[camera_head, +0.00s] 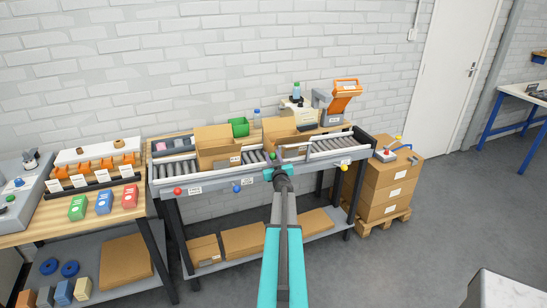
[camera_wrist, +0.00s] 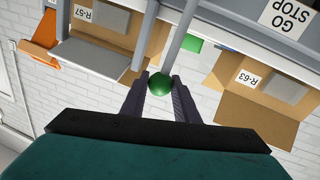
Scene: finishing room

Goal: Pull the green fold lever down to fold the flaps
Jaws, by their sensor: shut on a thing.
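In the wrist view, which is turned upside down, the green round knob (camera_wrist: 160,84) of the fold lever sits between the two dark fingers of my gripper (camera_wrist: 160,88). The fingers are shut on it. Grey bars run up the picture beyond the knob. Open carton R-57 (camera_wrist: 108,22) has raised flaps and stands behind the bars. It shows in the head view (camera_head: 280,126) too.
Another open carton, R-63 (camera_head: 212,136), stands left on the conveyor. Red (camera_head: 177,191), blue (camera_head: 236,188) and yellow (camera_head: 344,168) knobs line the conveyor's front rail. An orange-topped device (camera_head: 345,95) stands behind. A carton stack (camera_head: 385,190) is right; the floor (camera_head: 430,230) beyond is clear.

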